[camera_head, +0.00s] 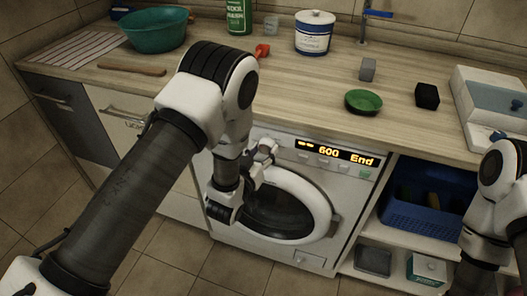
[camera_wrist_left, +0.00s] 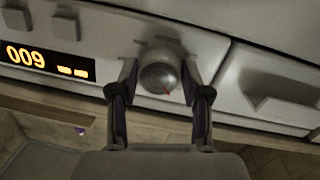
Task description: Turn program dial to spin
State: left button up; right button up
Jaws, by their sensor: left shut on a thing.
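The washing machine (camera_head: 325,180) stands under the counter, its round door closed. Its display (camera_head: 336,152) reads "600" and "End"; part of it shows upside down in the left wrist view (camera_wrist_left: 40,60). The program dial (camera_wrist_left: 158,74) is a round grey knob with a small red mark, at the middle of the left wrist view. My left gripper (camera_wrist_left: 160,88) has one finger on each side of the dial and is shut on it. In the head view my left gripper (camera_head: 262,158) is at the panel's left end and mostly covers the dial. My right arm shows at the right edge; its gripper is out of sight.
A blue crate (camera_head: 420,215) sits on the shelf right of the machine. Floor in front is clear.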

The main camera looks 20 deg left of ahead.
pick_arm(q)
jog(key=o, duration=1.2)
jog(key=shift+c, duration=0.2)
jog(key=s, duration=0.7)
jog(key=shift+s+a+r, duration=0.2)
jog(key=shift+a+r, duration=0.15)
jog(key=shift+a, duration=0.1)
